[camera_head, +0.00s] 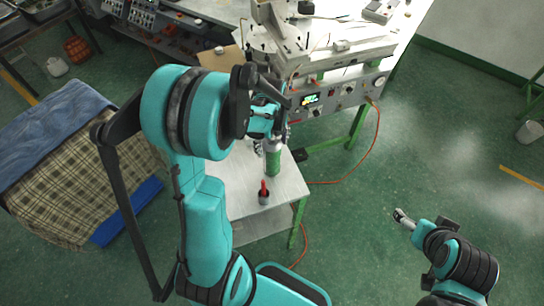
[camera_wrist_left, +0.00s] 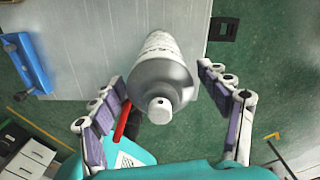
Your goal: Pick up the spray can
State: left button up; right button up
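The spray can (camera_head: 273,160), green with a silver-white top, stands upright on a small white table (camera_head: 232,190). In the left wrist view the can (camera_wrist_left: 162,78) shows its grey shoulder and pale nozzle cap from above. My left gripper (camera_head: 268,138) is over the can's top. In the left wrist view the gripper (camera_wrist_left: 162,82) is open, with a finger on each side of the can and gaps visible on both sides. My right gripper (camera_head: 402,217) is at the lower right, away from the table, too small to tell its state.
A red-handled tool (camera_head: 263,188) stands in a dark holder near the can and shows close to the left finger in the wrist view (camera_wrist_left: 122,120). The wax machine (camera_head: 330,95) is behind the table. A red hose (camera_head: 350,172) runs to the right.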

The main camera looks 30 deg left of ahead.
pick_arm(q)
grip_shut()
